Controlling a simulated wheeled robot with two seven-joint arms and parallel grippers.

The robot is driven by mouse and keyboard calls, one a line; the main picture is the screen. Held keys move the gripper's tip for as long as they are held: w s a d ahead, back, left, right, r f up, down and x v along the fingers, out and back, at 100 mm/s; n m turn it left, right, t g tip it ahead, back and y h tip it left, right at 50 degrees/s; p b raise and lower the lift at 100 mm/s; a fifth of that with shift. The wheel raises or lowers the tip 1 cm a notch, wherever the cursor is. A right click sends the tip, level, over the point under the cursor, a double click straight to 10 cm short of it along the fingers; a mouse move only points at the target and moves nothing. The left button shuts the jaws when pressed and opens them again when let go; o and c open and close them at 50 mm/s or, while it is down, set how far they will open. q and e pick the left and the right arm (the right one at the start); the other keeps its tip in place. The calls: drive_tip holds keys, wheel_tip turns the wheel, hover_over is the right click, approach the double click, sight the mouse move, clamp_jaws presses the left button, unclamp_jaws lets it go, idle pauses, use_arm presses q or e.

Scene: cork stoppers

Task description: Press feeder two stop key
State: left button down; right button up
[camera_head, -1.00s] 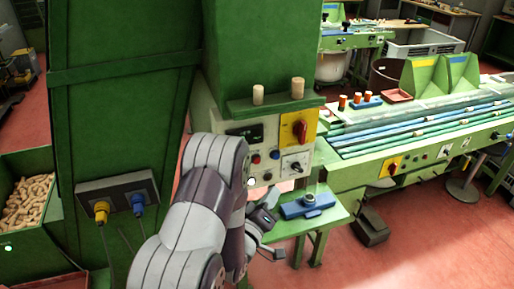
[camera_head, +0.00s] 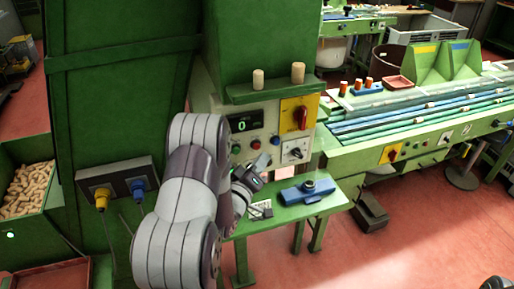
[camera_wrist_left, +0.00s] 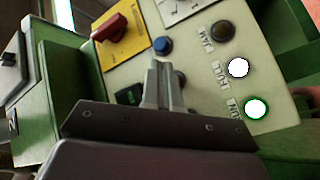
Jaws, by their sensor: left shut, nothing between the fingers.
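A pale control panel (camera_head: 268,137) is on the green machine. It has a display (camera_head: 242,124) reading 0, a red button (camera_head: 255,144), a blue button (camera_head: 275,141), a black knob (camera_head: 295,151) and a red rotary switch (camera_head: 301,118) on a yellow plate. I cannot tell which control is the feeder two stop key. My left gripper (camera_head: 257,173) is shut and empty in front of the panel's lower part. In the left wrist view its fingers (camera_wrist_left: 163,70) point at the panel, just below the blue button (camera_wrist_left: 163,45), and hide part of it; contact cannot be told.
A green side table (camera_head: 285,212) holds a blue fixture (camera_head: 307,192). A conveyor (camera_head: 420,112) lies at right.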

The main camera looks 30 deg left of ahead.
use_arm(q)
drive_tip(key=shift+w+a, duration=0.45)
drive_tip(key=shift+a, duration=0.05)
idle(1.8)
drive_tip(key=shift+w+a, duration=0.25)
drive_tip(key=shift+a, duration=0.05)
drive_tip(key=shift+w+a+b, duration=0.25)
drive_tip(key=shift+a+b, duration=0.05)
drive_tip(key=shift+a, duration=0.05)
idle(0.6)
drive_tip(key=shift+d, duration=0.1)
drive_tip(key=shift+s+d, duration=0.55)
drive_tip(key=shift+d, duration=0.05)
drive_tip(key=s+d, duration=0.3)
drive_tip(key=shift+s+d, duration=0.1)
drive_tip(key=shift+d, duration=0.25)
idle(0.4)
